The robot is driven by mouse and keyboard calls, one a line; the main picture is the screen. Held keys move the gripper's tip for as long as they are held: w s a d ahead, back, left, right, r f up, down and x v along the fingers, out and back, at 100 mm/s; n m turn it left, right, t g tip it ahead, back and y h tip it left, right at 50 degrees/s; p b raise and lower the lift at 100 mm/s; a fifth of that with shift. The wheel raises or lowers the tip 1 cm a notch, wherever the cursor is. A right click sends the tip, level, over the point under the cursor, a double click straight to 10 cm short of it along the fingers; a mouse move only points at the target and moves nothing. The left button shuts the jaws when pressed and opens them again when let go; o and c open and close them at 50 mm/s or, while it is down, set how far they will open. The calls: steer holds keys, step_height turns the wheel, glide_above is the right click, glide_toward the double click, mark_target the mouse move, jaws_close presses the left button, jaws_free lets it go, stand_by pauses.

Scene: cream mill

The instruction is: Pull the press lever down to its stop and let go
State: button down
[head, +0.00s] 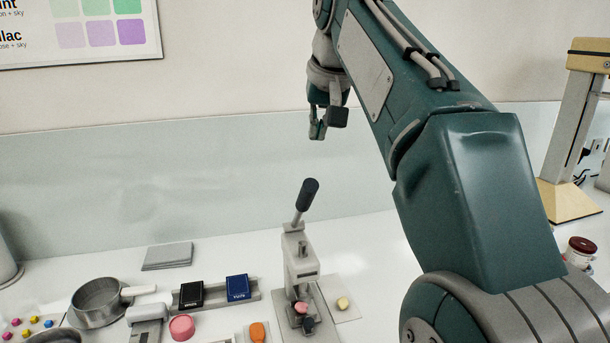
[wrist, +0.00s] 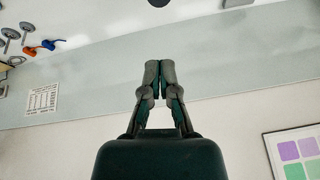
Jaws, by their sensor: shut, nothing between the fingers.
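The press (head: 300,260) stands on the white counter in the head view. Its lever (head: 305,200) has a black grip and points up, leaning slightly to the right. A pink piece (head: 301,307) sits at the foot of the press. My gripper (head: 317,132) is in the air above the lever, apart from it. In the wrist view my gripper (wrist: 160,66) has its fingers together with nothing between them. The press cannot be made out in the wrist view.
A grey pan (head: 97,303), a blue box (head: 238,288), a black box (head: 191,294) and a pink round piece (head: 181,327) are left of the press. A red-lidded jar (head: 581,250) and a tall stand (head: 572,130) are at the right. Counter behind the press is clear.

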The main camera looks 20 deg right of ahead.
steer(key=shift+w+d+r, duration=0.25)
steer(key=shift+w+r, duration=0.2)
steer(key=shift+w, duration=0.25)
steer(key=shift+w+d+r, duration=0.25)
steer(key=shift+w+r, duration=0.2)
steer(key=shift+w, duration=0.2)
steer(key=shift+a, duration=0.1)
glide_above(302, 208)
steer(key=w+d, duration=0.2)
steer(key=shift+s+a+f, duration=0.1)
steer(key=shift+s+f, duration=0.05)
steer(key=shift+f, duration=2.6)
steer(key=shift+s+a+f, duration=0.1)
steer(key=shift+f, duration=2.6)
steer(key=shift+s+f, duration=0.3)
steer(key=shift+s, duration=0.1)
